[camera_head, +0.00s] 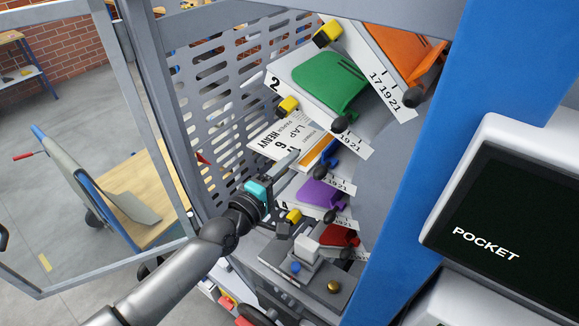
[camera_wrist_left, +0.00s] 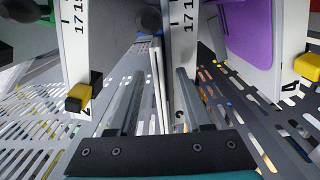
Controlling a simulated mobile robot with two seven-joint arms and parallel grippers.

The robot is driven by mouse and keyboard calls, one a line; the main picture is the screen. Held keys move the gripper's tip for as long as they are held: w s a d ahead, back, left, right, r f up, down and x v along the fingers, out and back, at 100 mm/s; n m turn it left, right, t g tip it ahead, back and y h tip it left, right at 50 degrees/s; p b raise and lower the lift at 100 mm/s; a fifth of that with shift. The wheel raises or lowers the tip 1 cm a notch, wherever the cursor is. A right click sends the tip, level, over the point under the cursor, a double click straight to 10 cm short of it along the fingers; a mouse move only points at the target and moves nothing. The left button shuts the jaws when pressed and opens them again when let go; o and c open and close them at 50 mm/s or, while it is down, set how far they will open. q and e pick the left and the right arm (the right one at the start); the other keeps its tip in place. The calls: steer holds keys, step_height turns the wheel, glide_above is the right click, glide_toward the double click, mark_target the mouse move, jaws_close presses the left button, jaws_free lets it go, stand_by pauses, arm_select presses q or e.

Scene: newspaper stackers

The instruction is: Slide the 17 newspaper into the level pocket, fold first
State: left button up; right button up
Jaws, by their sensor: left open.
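My left gripper (camera_head: 286,166) reaches up from the lower left in the head view, among the coloured pockets. In the left wrist view its two grey fingers (camera_wrist_left: 155,100) are spread open. A thin pale edge-on sheet (camera_wrist_left: 160,85) shows between them, not clamped; I cannot tell whether it is the newspaper. A white printed piece (camera_head: 283,140) reading "HEAVY", "LAP" and "6" lies just beyond the fingers. Pocket plates hold a green (camera_head: 328,82), a purple (camera_head: 320,196) and an orange block (camera_head: 400,52). No newspaper is clearly marked 17, and which pocket is level is unclear.
A slotted grey guard panel (camera_head: 222,95) stands left of the pockets, and a blue post (camera_head: 420,150) on the right. A screen reading "POCKET" (camera_head: 490,245) is at far right. Black knobs (camera_head: 339,124) and yellow blocks (camera_head: 287,105) stick out close to my gripper.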

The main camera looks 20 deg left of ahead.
arm_select(q)
steer(key=shift+s, duration=0.15)
steer(key=p+v, duration=0.1)
steer(key=v, duration=0.5)
steer(key=shift+s+a, duration=0.15)
steer(key=shift+s, duration=0.2)
stand_by(0.7)
steer(key=b+v, duration=0.1)
steer(key=v, duration=1.4)
steer(key=shift+s, duration=0.1)
stand_by(0.5)
